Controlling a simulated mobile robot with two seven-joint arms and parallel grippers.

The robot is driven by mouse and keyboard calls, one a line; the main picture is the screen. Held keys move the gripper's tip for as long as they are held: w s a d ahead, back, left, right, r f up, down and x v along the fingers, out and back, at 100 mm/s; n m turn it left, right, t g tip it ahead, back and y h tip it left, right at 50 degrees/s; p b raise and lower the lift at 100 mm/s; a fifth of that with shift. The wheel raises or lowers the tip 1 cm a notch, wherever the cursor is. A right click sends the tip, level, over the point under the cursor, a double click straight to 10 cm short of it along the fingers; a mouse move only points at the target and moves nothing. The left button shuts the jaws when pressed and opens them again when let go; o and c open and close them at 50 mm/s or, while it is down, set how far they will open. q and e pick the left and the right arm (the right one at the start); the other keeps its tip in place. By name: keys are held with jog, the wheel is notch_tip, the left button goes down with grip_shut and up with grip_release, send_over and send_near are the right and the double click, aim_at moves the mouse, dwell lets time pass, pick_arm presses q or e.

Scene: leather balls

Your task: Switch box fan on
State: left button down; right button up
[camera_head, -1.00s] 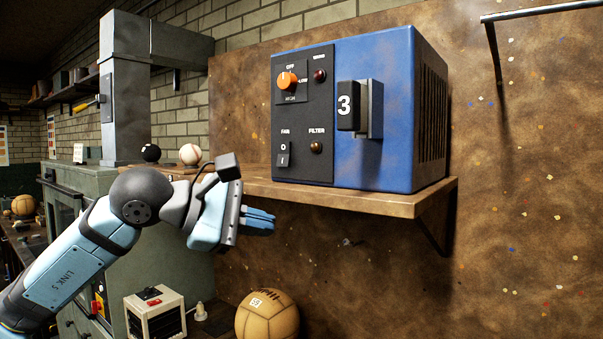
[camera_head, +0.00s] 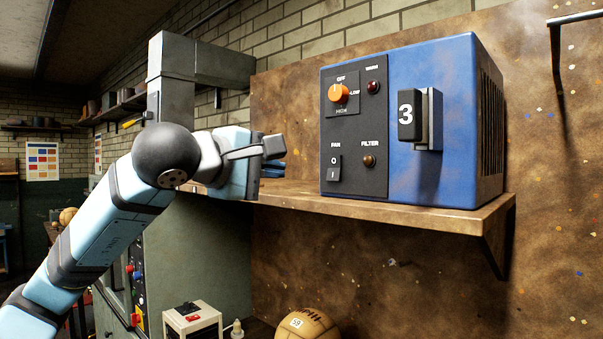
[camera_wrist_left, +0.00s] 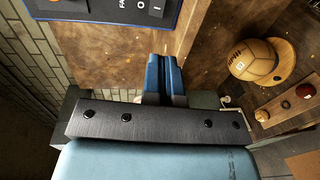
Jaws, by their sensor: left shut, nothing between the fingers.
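A blue box with a black control panel (camera_head: 357,127) stands on a wooden shelf. The panel carries an orange knob (camera_head: 338,93), a black rocker switch (camera_head: 334,167) marked O and I under the word FAN, and dark round lamps. A black handle (camera_head: 411,115) marked 3 is on the blue front. My left gripper (camera_head: 273,168) is shut and empty, left of the box and apart from it, at about the height of the rocker switch. In the left wrist view its blue fingers (camera_wrist_left: 164,76) are together, and the panel's lower edge with the switch (camera_wrist_left: 155,8) shows at the top. My right gripper is not in view.
The wooden shelf (camera_head: 450,215) runs under the box, with its front edge close to my left gripper. Below are a small white box (camera_head: 192,325) and a leather ball (camera_head: 308,326). A grey metal cabinet and column stand behind my arm.

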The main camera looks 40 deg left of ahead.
aim_at(332, 179)
pick_arm(q)
jog(key=w+p, duration=0.1)
jog(key=w, duration=0.3)
jog(key=w+f+p, duration=0.1)
jog(key=w, duration=0.3)
jog(key=w+d+p, duration=0.1)
jog(key=w+p, duration=0.1)
jog(key=w, duration=0.3)
jog(key=shift+f, duration=0.25)
jog(key=shift+w+f, duration=0.1)
jog(key=shift+w, duration=0.05)
